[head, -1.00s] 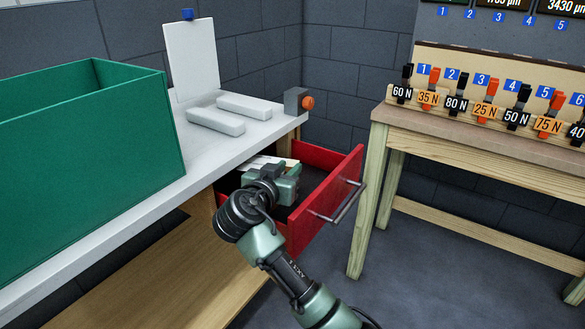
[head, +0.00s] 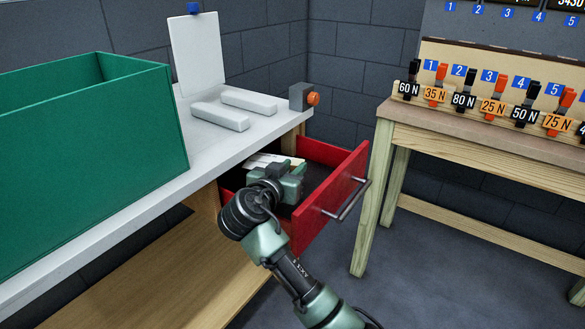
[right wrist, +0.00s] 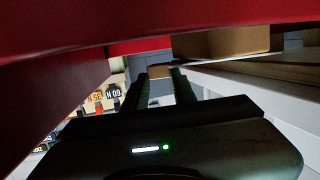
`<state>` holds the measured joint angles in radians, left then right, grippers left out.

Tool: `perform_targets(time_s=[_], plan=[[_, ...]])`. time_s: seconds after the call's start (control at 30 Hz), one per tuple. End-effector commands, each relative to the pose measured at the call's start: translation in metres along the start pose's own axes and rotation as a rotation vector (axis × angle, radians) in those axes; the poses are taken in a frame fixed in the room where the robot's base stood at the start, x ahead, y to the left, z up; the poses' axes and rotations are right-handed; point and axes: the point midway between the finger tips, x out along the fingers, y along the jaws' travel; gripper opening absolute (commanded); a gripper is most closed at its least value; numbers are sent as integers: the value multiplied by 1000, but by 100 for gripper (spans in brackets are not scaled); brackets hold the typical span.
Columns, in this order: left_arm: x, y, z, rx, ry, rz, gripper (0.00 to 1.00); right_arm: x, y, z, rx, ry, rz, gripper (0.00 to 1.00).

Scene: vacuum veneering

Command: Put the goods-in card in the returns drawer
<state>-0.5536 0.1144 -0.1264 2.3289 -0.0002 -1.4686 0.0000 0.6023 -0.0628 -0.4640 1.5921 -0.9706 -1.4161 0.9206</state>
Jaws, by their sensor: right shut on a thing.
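The returns drawer (head: 330,205) is red and stands open below the end of the white worktop. My right gripper (head: 275,174) is down inside the drawer, seen from behind. It is shut on a pale flat piece, which looks like the goods-in card (head: 262,160). Only part of the card shows past the gripper, and I cannot tell whether it touches the drawer floor. In the right wrist view the fingers (right wrist: 163,85) are inside, with red drawer walls (right wrist: 150,25) close around. My left gripper is not in view.
A large green box (head: 90,165) stands on the worktop (head: 110,225) at left. Two pale blocks (head: 222,114) and an upright white panel (head: 197,52) are behind. A wooden bench (head: 470,135) with several labelled clamps stands right, leaving a floor gap before it.

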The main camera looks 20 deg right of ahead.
Motion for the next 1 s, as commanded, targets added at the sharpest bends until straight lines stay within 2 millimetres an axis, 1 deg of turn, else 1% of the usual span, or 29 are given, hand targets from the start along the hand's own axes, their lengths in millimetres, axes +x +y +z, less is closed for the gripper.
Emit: perform_targets(time_s=[0.33, 0.37, 0.4, 0.43, 0.87, 0.93, 1.0], plan=[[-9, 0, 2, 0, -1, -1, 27, 1, 0, 4, 0, 0, 0, 0], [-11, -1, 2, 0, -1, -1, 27, 1, 0, 4, 0, -1, 0, 29], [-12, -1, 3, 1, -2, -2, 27, 1, 0, 4, 0, 0, 0, 40], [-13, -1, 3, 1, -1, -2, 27, 1, 0, 4, 0, -1, 0, 49], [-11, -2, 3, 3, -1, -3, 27, 0, 0, 2, 0, 0, 0, 49], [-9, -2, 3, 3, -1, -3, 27, 0, 0, 0, 0, 0, 0, 49], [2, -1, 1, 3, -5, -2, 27, 0, 0, -2, 0, 0, 0, 49]])
